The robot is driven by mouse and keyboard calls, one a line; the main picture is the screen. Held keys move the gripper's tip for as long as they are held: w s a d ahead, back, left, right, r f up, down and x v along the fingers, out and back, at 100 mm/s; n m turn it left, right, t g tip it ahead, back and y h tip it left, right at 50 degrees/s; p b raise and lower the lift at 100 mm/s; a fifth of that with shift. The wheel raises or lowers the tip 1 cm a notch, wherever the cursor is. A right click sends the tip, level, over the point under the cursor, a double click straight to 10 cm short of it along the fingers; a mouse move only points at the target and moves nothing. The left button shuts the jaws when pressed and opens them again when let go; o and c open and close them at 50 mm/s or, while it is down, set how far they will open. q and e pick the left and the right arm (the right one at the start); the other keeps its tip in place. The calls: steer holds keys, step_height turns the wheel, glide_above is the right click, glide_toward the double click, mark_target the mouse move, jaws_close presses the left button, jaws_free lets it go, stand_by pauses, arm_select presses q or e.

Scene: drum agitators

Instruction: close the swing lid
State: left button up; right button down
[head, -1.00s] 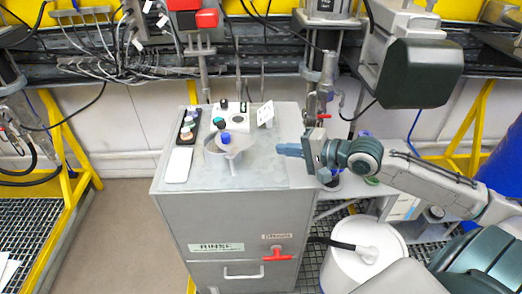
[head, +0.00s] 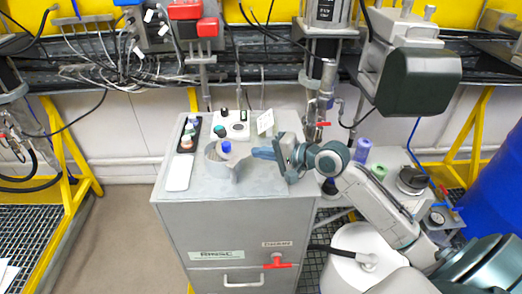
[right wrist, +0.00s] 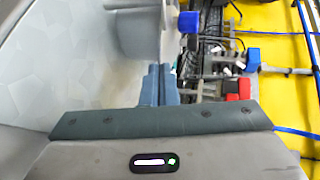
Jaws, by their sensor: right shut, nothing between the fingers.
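A grey round opening with a raised rim (head: 212,160) stands on top of the grey cabinet (head: 262,182). Its grey swing lid (head: 241,160), with a blue knob (head: 226,147), shows at the right side of the rim and looks tilted, not lying flat over it. In the right wrist view the blue knob (right wrist: 188,21) is at the top, beyond the fingers. My right gripper (head: 257,153) is shut and empty. Its blue fingers point left, close to the lid's right side; whether they touch it I cannot tell. My left gripper is out of view.
A dark tray with small bottles (head: 188,135) and a white flat pad (head: 179,172) lie left of the opening. A control box with knobs (head: 232,128) and a small white card (head: 265,122) stand behind it. The cabinet top's front is clear.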

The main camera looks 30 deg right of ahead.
mark_target(249, 147)
steer(key=shift+w, duration=0.1)
stand_by(0.3)
steer(key=shift+w+f+n+g+y+b, duration=0.15)
steer(key=shift+w+n+g+y+b, duration=0.2)
steer(key=shift+b, duration=0.35)
steer(key=shift+w+a+r+n+y+p, duration=0.1)
steer(key=shift+w+r+n+y+p, duration=0.15)
steer(key=shift+w+r+p, duration=0.2)
steer(key=shift+w+f+p, duration=0.1)
steer(key=shift+w+p, duration=0.3)
steer(key=shift+w+a+f, duration=0.15)
steer(key=shift+w+f, duration=0.05)
steer(key=shift+w, duration=0.05)
steer(key=shift+s, duration=0.1)
steer(key=shift+g, duration=0.25)
